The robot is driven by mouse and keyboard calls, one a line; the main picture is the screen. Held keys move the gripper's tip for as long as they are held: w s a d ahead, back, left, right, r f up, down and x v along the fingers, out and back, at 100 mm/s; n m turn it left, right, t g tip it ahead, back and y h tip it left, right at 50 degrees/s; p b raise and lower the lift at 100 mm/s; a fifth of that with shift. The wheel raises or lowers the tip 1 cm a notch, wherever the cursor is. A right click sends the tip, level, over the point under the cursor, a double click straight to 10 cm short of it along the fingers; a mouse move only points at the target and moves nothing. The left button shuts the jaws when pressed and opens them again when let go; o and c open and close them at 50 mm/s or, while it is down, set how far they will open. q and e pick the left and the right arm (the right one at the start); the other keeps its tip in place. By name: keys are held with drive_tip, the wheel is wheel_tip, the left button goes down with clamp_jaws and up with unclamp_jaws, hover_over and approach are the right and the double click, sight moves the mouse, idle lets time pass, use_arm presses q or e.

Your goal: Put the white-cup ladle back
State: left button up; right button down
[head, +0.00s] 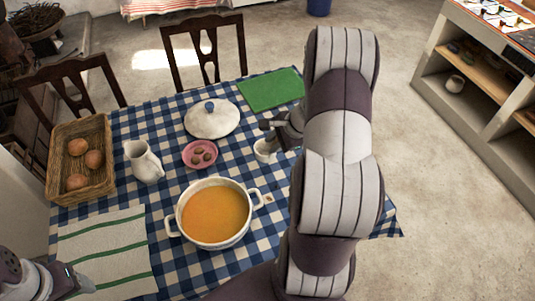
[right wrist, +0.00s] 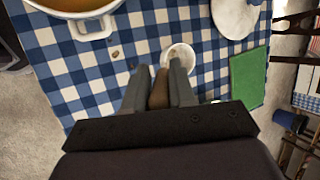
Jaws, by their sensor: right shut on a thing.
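The white-cup ladle shows its white cup (head: 264,150) just right of the pink dish in the head view. In the right wrist view its cup (right wrist: 180,56) lies beyond my fingertips, and its brown handle (right wrist: 158,92) runs between the fingers. My right gripper (head: 272,126) is shut on this handle; it also shows in the right wrist view (right wrist: 160,85). I cannot tell whether the cup touches the table. My left gripper (head: 78,284) is at the lower left corner, by the striped towel; its jaw opening is unclear.
A white pot of orange soup (head: 215,216) stands on the checked tablecloth (head: 165,195). Around it are a white lid (head: 212,122), a pink dish (head: 190,161), a pitcher (head: 145,163), a basket (head: 101,181), a striped towel (head: 105,245) and a green mat (head: 270,90). My right arm hides the table's right part.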

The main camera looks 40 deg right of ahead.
drive_tip(key=f, duration=0.1)
drive_tip(key=a+f, duration=0.1)
drive_tip(key=f, duration=0.3)
drive_tip(key=shift+w+a+f, duration=0.1)
drive_tip(key=shift+w+a, duration=0.2)
drive_tip(key=c, duration=0.9)
unclamp_jaws()
drive_tip(key=shift+c, duration=0.2)
drive_tip(key=shift+s, duration=0.1)
